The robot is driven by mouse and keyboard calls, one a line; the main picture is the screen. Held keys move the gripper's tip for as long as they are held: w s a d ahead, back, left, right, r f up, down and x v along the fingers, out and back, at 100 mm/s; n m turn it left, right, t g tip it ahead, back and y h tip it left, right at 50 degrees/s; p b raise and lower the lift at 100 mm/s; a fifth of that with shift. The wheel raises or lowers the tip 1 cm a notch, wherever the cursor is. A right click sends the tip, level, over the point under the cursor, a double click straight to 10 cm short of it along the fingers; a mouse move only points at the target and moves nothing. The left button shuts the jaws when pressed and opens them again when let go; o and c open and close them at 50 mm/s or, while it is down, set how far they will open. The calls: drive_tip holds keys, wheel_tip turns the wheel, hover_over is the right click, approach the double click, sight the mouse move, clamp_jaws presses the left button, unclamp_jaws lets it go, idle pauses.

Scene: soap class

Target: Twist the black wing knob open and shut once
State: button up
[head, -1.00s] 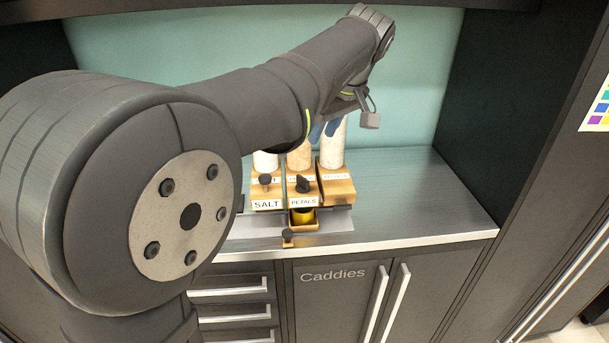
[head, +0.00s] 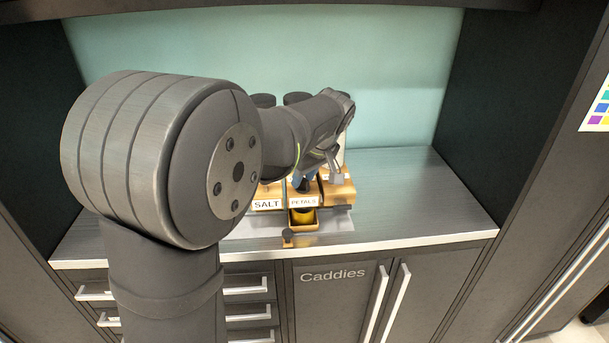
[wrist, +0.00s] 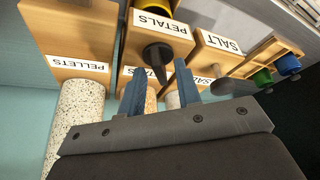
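The black wing knob (wrist: 158,55) is on the front of the wooden PETALS dispenser (wrist: 178,36), between the SALT and PELLETS dispensers. In the wrist view, which is turned upside down, the knob's wing points toward my gripper (wrist: 160,80). My gripper's two blue fingers are apart, one on each side of the knob's line, with nothing held. Whether the fingertips overlap the knob in depth is unclear. In the head view, my gripper (head: 306,180) is at the PETALS dispenser, and my arm hides much of the dispensers.
The SALT dispenser (wrist: 214,50) and PELLETS dispenser (wrist: 75,45) stand close on either side. A yellow cup (head: 303,216) sits in a wooden holder below PETALS. A wooden rack (wrist: 262,55) with green and blue parts is beside SALT. The counter to the right (head: 420,190) is clear.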

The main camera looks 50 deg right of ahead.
clamp_jaws()
idle(0.3)
drive_tip(key=m+h, duration=0.1)
drive_tip(key=m, duration=0.2)
drive_tip(key=shift+a+m, duration=0.15)
drive_tip(key=shift+m, duration=0.25)
drive_tip(key=m, duration=0.2)
drive_tip(key=m+g+h, duration=0.1)
drive_tip(key=shift+w+a+m+h, duration=0.1)
drive_tip(key=shift+w+m+h, duration=0.05)
drive_tip(key=shift+m+h, duration=0.2)
drive_tip(key=m+g, duration=0.1)
drive_tip(key=m, duration=0.2)
drive_tip(key=m+g+h, duration=0.1)
drive_tip(key=m, duration=0.2)
drive_tip(key=shift+w+g, duration=0.1)
drive_tip(key=shift+g, duration=0.2)
drive_tip(key=shift+m, duration=0.35)
